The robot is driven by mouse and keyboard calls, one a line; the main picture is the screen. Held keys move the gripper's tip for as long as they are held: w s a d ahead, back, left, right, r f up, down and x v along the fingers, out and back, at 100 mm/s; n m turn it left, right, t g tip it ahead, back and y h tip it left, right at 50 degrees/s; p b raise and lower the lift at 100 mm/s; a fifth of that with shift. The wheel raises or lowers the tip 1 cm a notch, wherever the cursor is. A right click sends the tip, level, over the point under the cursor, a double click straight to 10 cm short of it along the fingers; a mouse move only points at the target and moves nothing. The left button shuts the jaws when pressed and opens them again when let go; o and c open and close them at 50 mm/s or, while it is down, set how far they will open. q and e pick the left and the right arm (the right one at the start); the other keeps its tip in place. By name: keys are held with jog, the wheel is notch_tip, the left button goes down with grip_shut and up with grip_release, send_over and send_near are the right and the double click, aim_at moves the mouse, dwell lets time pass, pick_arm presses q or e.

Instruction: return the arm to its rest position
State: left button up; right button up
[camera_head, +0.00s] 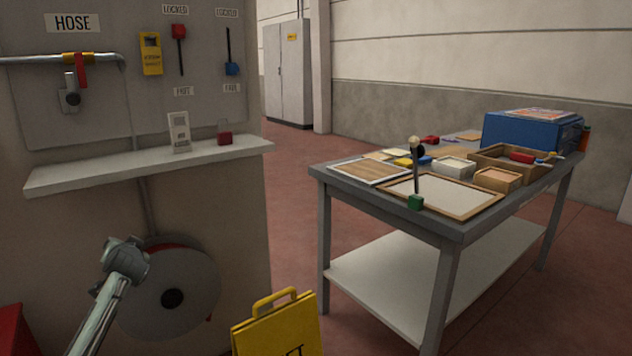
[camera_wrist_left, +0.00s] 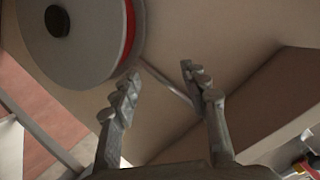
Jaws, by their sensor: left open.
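My left gripper (camera_wrist_left: 161,76) is open in the left wrist view. Its two fingers stand apart with nothing between them. Behind them are the wall panel and part of the round hose reel (camera_wrist_left: 88,42). In the head view my left arm comes up from the bottom left, in front of the grey hose reel (camera_head: 190,285). The fingers cannot be made out there. My right gripper is in neither view.
A white shelf (camera_head: 90,174) juts out above the reel. A yellow floor sign (camera_head: 277,328) stands right of the reel. A workbench (camera_head: 455,228) with trays, frames and a blue box (camera_head: 530,132) is at the right. Open floor lies between.

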pick_arm(q)
jog(key=s+d+f+g+h, duration=0.15)
jog(key=s+d+f, duration=0.25)
jog(key=f, duration=0.4)
jog(key=s+d+f+g+h, duration=0.1)
jog(key=s+d+f+h, duration=0.1)
jog(key=s+d+f, duration=0.4)
jog(key=s+d+f+g+h, duration=0.1)
jog(key=s+f+g+h, duration=0.15)
jog(key=f, duration=0.65)
jog(key=s+d+f+g, duration=0.1)
jog(key=s+d+f, duration=0.2)
jog(key=s, duration=0.8)
jog(key=s+d+f+g, duration=0.1)
jog(key=s+d+f, duration=0.1)
jog(key=s+f, duration=0.6)
jog(key=s+d+f+g+h, duration=0.1)
jog(key=s+d+f, duration=0.2)
jog(key=s, duration=1.1)
notch_tip(320, 180, down, 3)
jog(key=shift+d+r+g, duration=0.2)
jog(key=shift+d+g, duration=0.1)
jog(key=shift+d, duration=0.05)
